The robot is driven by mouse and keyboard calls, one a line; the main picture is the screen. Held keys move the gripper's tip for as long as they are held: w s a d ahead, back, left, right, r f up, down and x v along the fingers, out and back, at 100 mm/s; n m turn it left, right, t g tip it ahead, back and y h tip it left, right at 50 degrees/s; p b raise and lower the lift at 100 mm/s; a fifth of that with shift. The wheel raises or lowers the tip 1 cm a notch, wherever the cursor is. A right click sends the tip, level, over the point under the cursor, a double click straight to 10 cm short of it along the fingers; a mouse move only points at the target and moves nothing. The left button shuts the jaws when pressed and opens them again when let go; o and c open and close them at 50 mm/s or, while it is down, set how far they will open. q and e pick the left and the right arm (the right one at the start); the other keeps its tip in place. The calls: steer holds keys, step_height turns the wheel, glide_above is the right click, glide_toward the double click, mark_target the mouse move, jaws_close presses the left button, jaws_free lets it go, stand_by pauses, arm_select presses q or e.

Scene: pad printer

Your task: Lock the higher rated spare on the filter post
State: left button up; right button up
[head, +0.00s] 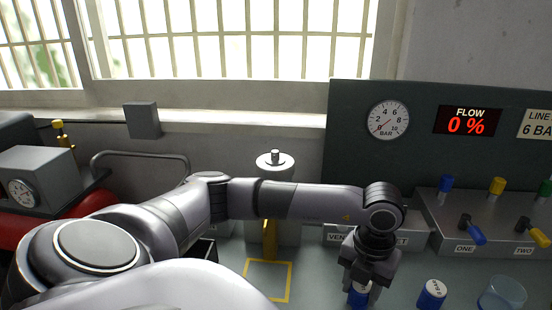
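My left gripper (364,280) points down over the bench at the lower right, with its fingers around the top of a blue-capped spare (358,296). The fingers and the frame edge hide most of this spare, and I cannot tell whether they grip it. A second blue-capped spare (432,293) stands to the right, with a white label whose text looks like a bar rating but is too small to read surely. The filter post (274,172) is a pale column with a dark stub on top, behind my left forearm. My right gripper is not in view.
A clear cup (503,293) stands at the lower right. A grey panel (350,145) carries a gauge, "FLOW 0 %" and a "LINE 6 BA…" sign. A valve block (490,220) has coloured knobs and levers. A yellow-outlined square (289,283) on the bench is empty where visible.

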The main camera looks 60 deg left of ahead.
arm_select(q)
jaws_close()
steer(key=shift+r+p, duration=2.4)
steer(key=shift+r, duration=1.15)
